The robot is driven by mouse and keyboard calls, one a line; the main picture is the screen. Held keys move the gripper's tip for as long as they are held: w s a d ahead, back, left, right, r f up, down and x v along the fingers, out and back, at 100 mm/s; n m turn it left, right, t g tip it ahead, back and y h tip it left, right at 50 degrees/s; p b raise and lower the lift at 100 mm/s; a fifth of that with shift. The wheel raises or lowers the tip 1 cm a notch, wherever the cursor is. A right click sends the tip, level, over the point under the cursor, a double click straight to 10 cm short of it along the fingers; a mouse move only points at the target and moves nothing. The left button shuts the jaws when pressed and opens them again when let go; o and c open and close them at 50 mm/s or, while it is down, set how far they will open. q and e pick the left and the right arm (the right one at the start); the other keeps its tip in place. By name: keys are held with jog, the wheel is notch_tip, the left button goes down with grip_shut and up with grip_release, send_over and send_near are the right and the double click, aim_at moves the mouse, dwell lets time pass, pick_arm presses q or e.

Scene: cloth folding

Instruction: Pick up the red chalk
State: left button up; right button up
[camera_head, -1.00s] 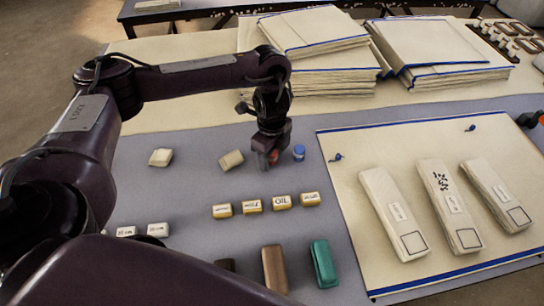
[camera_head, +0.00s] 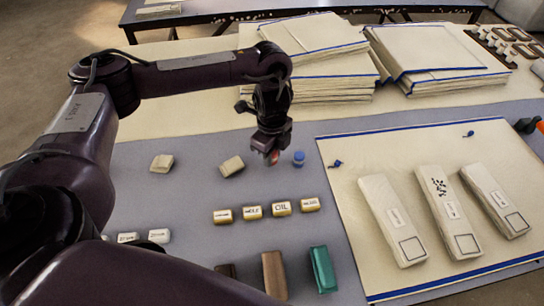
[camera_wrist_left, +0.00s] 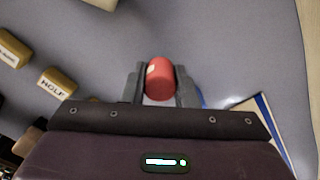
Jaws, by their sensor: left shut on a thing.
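The red chalk (camera_wrist_left: 159,78) is a short red cylinder with a pale label. It sits between the fingers of my left gripper (camera_wrist_left: 160,88) in the left wrist view, and the fingers are shut on it. In the head view my left gripper (camera_head: 272,156) points down over the grey mat, with a bit of the red chalk (camera_head: 274,158) showing at its tips. I cannot tell for sure whether the chalk touches the mat. My right gripper is not in view.
A blue cylinder (camera_head: 298,159) stands just right of the gripper. A beige block (camera_head: 232,166) lies to its left. Several labelled yellow blocks (camera_head: 282,209) lie in front. A cream board (camera_head: 350,195) with long pale blocks is at right. Cloth stacks (camera_head: 325,65) stand behind.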

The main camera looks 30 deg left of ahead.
pick_arm(q)
notch_tip(320, 180, up, 17)
jog(key=p, duration=0.5)
jog(key=shift+r, duration=0.2)
jog(key=o, duration=0.4)
jog(key=shift+c, duration=1.5)
